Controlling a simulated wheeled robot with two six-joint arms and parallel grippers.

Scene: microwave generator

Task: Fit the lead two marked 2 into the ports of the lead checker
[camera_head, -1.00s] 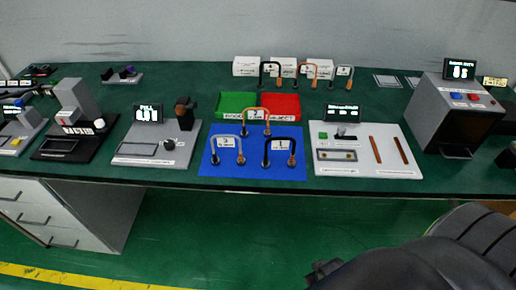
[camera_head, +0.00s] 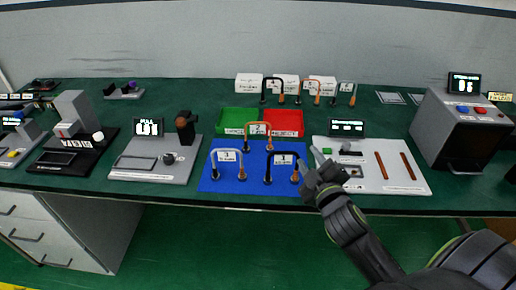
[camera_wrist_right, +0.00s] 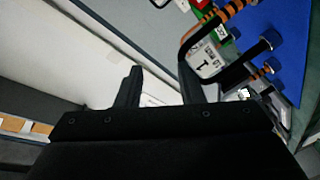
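The lead marked 2 (camera_head: 257,129), with an orange and black handle, stands at the back of the blue mat (camera_head: 215,185). The lead marked 1 (camera_head: 283,160) is front right on the mat and the grey lead marked 3 (camera_head: 228,162) front left. My right gripper (camera_head: 316,184) is over the seam between the mat and the white panel, right of lead 1. In the right wrist view, its fingers (camera_wrist_right: 161,92) are apart and empty, with lead 1 (camera_wrist_right: 204,60) beyond the right finger. The white panel (camera_head: 415,185), apparently the lead checker, has its front-left fixture partly hidden by my gripper. My left gripper is out of view.
Green (camera_head: 236,121) and red (camera_head: 284,122) trays lie behind the mat. More leads and white boxes (camera_head: 248,83) stand at the back. A grey device with a knob (camera_head: 169,158) is to the left, and a grey box machine (camera_head: 455,130) to the right.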

